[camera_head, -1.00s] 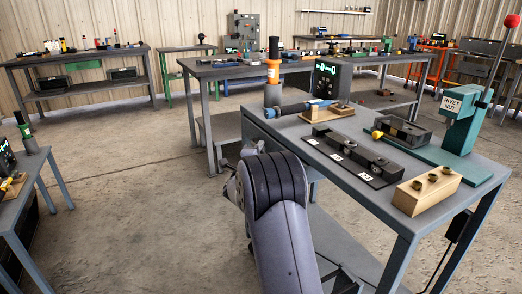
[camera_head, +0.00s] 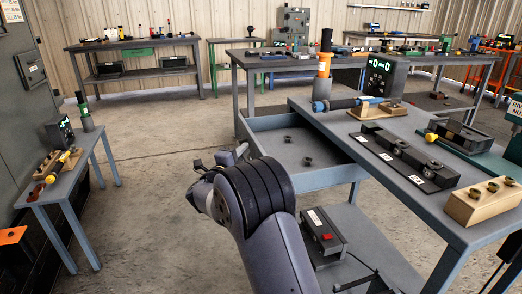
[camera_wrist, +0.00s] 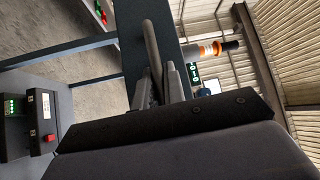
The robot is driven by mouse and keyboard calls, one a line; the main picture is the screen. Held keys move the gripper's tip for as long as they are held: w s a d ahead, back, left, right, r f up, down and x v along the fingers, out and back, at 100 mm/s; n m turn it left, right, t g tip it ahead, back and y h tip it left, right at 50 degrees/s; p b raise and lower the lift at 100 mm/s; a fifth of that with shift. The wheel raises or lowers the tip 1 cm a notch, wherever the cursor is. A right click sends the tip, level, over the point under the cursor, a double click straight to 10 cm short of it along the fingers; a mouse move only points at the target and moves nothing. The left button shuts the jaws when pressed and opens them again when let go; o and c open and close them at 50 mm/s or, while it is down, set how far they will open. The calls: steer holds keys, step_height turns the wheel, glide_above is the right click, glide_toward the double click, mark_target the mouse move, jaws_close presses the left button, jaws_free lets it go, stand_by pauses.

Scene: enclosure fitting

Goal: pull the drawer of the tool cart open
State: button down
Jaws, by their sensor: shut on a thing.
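The tool cart (camera_head: 330,125) is a blue-grey bench with a drawer (camera_head: 325,178) under its top at the left end. The drawer stands open, out past the edge of the top, and several small dark pieces (camera_head: 308,161) show on its floor. In the head view my wrist covers the drawer's handle and my fingertips. In the wrist view my gripper (camera_wrist: 157,82) is shut on the grey handle bar (camera_wrist: 151,42), beside the dark blue drawer front (camera_wrist: 170,24).
On the cart top are a fixture strip (camera_head: 402,160), a wooden block (camera_head: 483,200) and a display box (camera_head: 381,76). A box with a red button (camera_head: 324,236) sits on the lower shelf. A small side table (camera_head: 66,185) stands left, with free floor between.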

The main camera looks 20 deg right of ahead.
steer(key=shift+a+f, duration=0.1)
steer(key=shift+a, duration=1.25)
steer(key=c, duration=1.8)
jaws_free()
steer(key=shift+o, duration=0.2)
steer(key=shift+s+a, duration=0.1)
steer(key=p+v, duration=0.1)
steer(key=v, duration=0.9)
steer(key=shift+s+a+p, duration=0.25)
steer(key=shift+p, duration=0.05)
